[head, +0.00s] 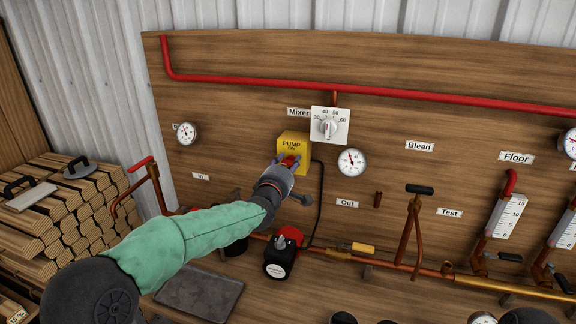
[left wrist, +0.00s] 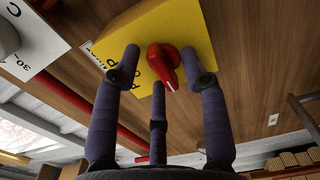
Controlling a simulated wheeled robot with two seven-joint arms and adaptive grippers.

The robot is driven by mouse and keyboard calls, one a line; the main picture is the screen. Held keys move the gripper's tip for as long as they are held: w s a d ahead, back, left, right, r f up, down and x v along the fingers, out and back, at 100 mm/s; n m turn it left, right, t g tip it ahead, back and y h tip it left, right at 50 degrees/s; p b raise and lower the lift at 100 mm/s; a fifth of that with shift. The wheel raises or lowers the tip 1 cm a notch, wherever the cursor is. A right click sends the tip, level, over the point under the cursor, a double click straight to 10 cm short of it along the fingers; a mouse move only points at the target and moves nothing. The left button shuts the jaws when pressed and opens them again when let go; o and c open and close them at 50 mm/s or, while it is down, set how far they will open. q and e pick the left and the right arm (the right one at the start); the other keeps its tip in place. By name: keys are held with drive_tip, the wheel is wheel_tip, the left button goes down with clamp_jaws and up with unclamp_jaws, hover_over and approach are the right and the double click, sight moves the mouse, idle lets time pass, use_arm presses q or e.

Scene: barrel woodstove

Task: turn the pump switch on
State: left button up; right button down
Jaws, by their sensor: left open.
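The yellow pump box (head: 293,143), lettered "PUMP ON", is fixed on the wooden wall panel. Its red rotary switch (left wrist: 163,62) sits on the yellow face in the left wrist view, with a pale mark at its pointed end. My left gripper (head: 289,164) is in front of the box and partly hides the switch in the head view. In the left wrist view my left gripper (left wrist: 162,78) is open, with its fingers spread around the switch. I cannot tell whether any finger touches it. My right gripper is not in view.
A white mixer dial (head: 330,126) is just right of the box, with a round gauge (head: 351,162) below it. A red pipe (head: 380,92) runs above. A black-and-red pump (head: 281,256) and copper pipework lie below. Stacked firewood (head: 70,205) is at left.

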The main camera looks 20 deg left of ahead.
use_arm(q)
clamp_jaws()
drive_tip(key=shift+m, duration=0.3)
drive_tip(key=m, duration=0.3)
drive_tip(key=shift+d+m, duration=0.1)
drive_tip(key=shift+m, duration=0.2)
drive_tip(key=m+p, duration=0.1)
drive_tip(key=m, duration=0.3)
drive_tip(key=shift+m+p, duration=0.3)
drive_tip(key=m+p, duration=0.1)
drive_tip(key=m, duration=0.3)
drive_tip(key=shift+d+m, duration=0.1)
drive_tip(key=shift+m, duration=0.2)
drive_tip(key=shift+f+m+p, duration=0.2)
drive_tip(key=shift+m+p, duration=0.75)
drive_tip(key=shift+m, duration=1.25)
